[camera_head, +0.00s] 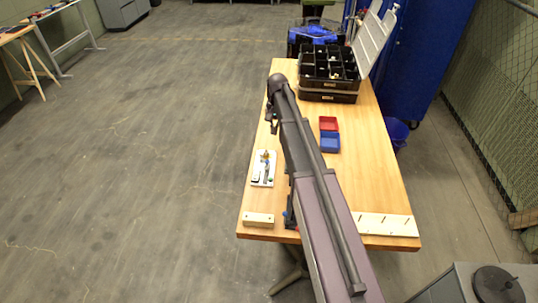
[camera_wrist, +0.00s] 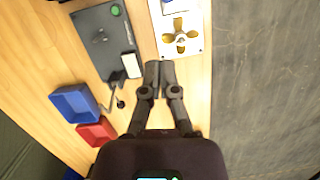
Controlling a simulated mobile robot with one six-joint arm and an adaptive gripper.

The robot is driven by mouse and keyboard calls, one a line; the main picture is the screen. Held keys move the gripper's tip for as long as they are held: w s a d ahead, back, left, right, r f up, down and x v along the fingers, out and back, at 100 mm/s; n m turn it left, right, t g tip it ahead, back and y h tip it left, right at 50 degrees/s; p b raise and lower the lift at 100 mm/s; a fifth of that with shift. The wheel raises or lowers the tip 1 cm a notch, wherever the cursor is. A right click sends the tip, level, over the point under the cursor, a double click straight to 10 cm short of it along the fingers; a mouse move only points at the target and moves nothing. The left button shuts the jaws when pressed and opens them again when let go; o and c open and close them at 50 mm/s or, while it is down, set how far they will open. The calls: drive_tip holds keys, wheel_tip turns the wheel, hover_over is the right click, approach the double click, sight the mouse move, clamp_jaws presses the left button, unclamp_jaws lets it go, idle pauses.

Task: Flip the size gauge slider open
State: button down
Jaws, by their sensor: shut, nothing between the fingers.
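My gripper (camera_wrist: 160,72) is shut and empty in the wrist view, its fingertips together. They appear between a dark grey panel (camera_wrist: 92,28) on the left and a white board (camera_wrist: 195,42) on the right. The panel carries a green round spot (camera_wrist: 115,10), a white block (camera_wrist: 131,66) and a small dark raised part. The white board bears a brass-coloured propeller-like part (camera_wrist: 180,36); the board also shows left of my arm in the head view (camera_head: 257,180). I cannot tell for sure which part is the size gauge slider. My arm hides the grey panel in the head view.
A blue bin (camera_head: 329,149) and a red bin (camera_head: 328,123) lie right of my arm. An open black organiser (camera_head: 329,85) stands at the table's far end. A wooden block (camera_head: 258,220) and a pegged strip (camera_head: 385,232) lie along the near edge.

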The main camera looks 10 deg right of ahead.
drive_tip(key=w, duration=0.3)
drive_tip(key=shift+d+m, duration=0.3)
drive_tip(key=shift+f, duration=0.15)
drive_tip(key=b+x, duration=0.9)
drive_tip(key=shift+s+a+f+b, duration=0.1)
drive_tip(key=shift+s+f+b, duration=0.05)
drive_tip(key=shift+f+b, duration=0.2)
drive_tip(key=shift+s+a+f, duration=0.1)
drive_tip(key=shift+s+f, duration=0.1)
drive_tip(key=shift+s+a+f+b, duration=0.15)
drive_tip(key=shift+s+a, duration=0.15)
drive_tip(key=shift+s, duration=0.2)
drive_tip(key=shift+s+a+r+b, duration=0.1)
drive_tip(key=shift+s+a, duration=0.2)
drive_tip(key=shift+s, duration=0.25)
drive_tip(key=shift+s+a+f+b, duration=0.15)
drive_tip(key=shift+s+a, duration=0.15)
drive_tip(key=shift+s, duration=0.2)
